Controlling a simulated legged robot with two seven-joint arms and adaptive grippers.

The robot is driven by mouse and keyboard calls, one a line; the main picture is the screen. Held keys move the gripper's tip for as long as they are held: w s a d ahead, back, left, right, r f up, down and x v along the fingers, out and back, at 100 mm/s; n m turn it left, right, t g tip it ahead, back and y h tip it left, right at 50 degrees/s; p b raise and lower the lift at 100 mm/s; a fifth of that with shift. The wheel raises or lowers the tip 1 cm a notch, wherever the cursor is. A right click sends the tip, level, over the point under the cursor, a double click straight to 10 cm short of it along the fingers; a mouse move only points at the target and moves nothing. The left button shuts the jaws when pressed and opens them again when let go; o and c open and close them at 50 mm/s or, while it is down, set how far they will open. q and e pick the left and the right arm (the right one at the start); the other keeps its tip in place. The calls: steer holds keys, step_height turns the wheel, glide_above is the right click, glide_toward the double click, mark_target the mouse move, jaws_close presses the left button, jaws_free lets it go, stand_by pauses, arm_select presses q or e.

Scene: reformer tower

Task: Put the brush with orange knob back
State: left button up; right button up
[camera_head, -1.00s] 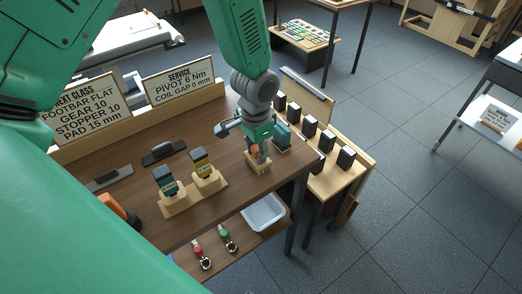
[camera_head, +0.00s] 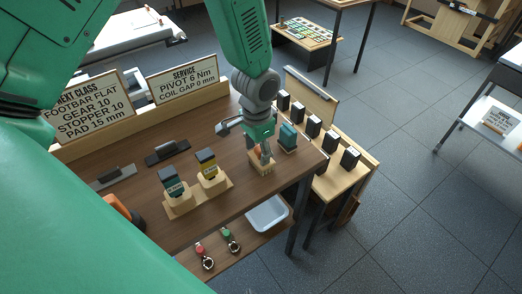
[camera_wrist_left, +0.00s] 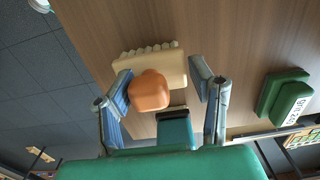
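The brush (camera_head: 262,166) stands on the brown tabletop near its right front edge. In the left wrist view it has a cream body (camera_wrist_left: 152,66) with bristle-like bumps along one side and a round orange knob (camera_wrist_left: 149,91). My left gripper (camera_head: 261,151) is down over the brush. In the wrist view its fingers (camera_wrist_left: 162,82) are spread on either side. The left finger is close to the knob; I cannot tell if it touches. A clear gap separates the right finger from the knob. My right gripper is not in view.
A teal block (camera_head: 287,137) stands just right of my left gripper. A white tray (camera_head: 267,214) lies on the lower shelf. Several black blocks (camera_head: 313,127) line the side stand.

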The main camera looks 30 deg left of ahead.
mark_target(258, 145)
arm_select(q)
steer(key=shift+a, duration=0.35)
steer(key=shift+r, duration=0.35)
steer(key=r, duration=0.7)
steer(key=d+r, duration=0.1)
steer(key=r, duration=0.3)
steer(key=shift+a+r, duration=0.3)
steer(key=shift+a, duration=0.1)
steer(key=shift+d, duration=0.35)
